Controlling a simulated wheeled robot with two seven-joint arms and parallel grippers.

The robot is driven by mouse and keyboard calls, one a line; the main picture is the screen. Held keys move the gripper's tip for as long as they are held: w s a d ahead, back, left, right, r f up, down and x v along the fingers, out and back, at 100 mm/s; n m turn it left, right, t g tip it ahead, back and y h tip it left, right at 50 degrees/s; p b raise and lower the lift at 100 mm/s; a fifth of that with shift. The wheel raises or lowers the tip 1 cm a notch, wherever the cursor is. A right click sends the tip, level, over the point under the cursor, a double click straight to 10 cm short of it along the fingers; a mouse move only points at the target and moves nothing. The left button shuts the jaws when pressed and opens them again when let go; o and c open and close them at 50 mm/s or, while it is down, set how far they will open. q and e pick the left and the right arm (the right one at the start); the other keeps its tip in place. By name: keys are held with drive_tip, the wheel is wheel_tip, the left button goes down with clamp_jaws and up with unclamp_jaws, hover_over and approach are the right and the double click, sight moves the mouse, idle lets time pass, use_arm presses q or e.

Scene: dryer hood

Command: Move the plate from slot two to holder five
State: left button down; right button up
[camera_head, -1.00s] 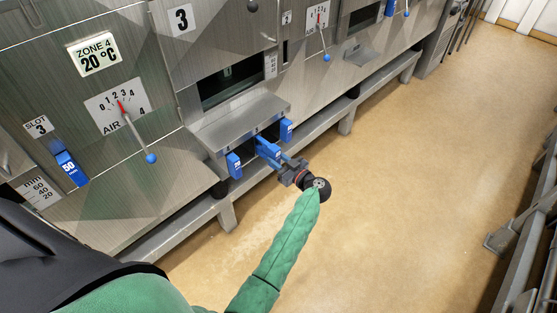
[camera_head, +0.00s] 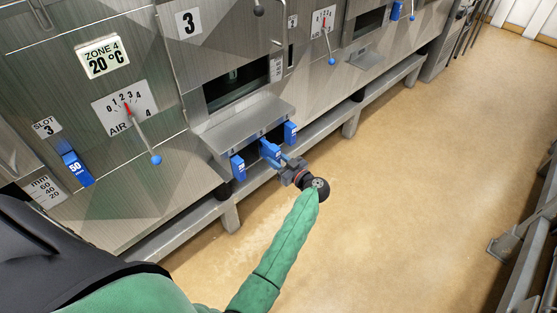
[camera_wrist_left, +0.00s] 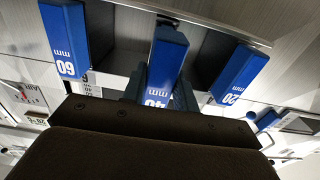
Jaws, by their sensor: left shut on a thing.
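Three blue plates hang in a row under a steel ledge: the left one (camera_head: 238,167), the middle one (camera_head: 269,150) and the right one (camera_head: 290,133). In the left wrist view, upside down, they read 60 mm (camera_wrist_left: 65,45), 40 mm (camera_wrist_left: 167,55) and 20 mm (camera_wrist_left: 240,73). My left gripper (camera_head: 289,166) is shut on the middle 40 mm plate's end, with its neighbours free on both sides. Another blue plate (camera_head: 77,169), marked 50, sits under the "SLOT 3" label (camera_head: 47,126). No label for slot two or holder five is readable. My right gripper is out of view.
The steel ledge (camera_head: 246,119) overhangs the row of plates. A lever with a blue knob (camera_head: 156,160) sticks out at the left. A low metal rail (camera_head: 350,125) runs along the machine. The floor (camera_head: 420,170) on the right is clear.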

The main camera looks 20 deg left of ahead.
sight(269, 153)
use_arm(q)
drive_tip(key=shift+p+x, duration=0.7)
drive_tip(key=shift+x, duration=1.6)
drive_tip(key=c, duration=1)
unclamp_jaws()
drive_tip(key=shift+s+d+f, duration=0.1)
drive_tip(key=shift+s+d, duration=0.05)
drive_tip(key=shift+d, duration=0.35)
drive_tip(key=b+v, duration=0.4)
drive_tip(key=v, duration=0.8)
drive_tip(key=shift+s+b, duration=0.1)
drive_tip(key=shift+b, duration=0.3)
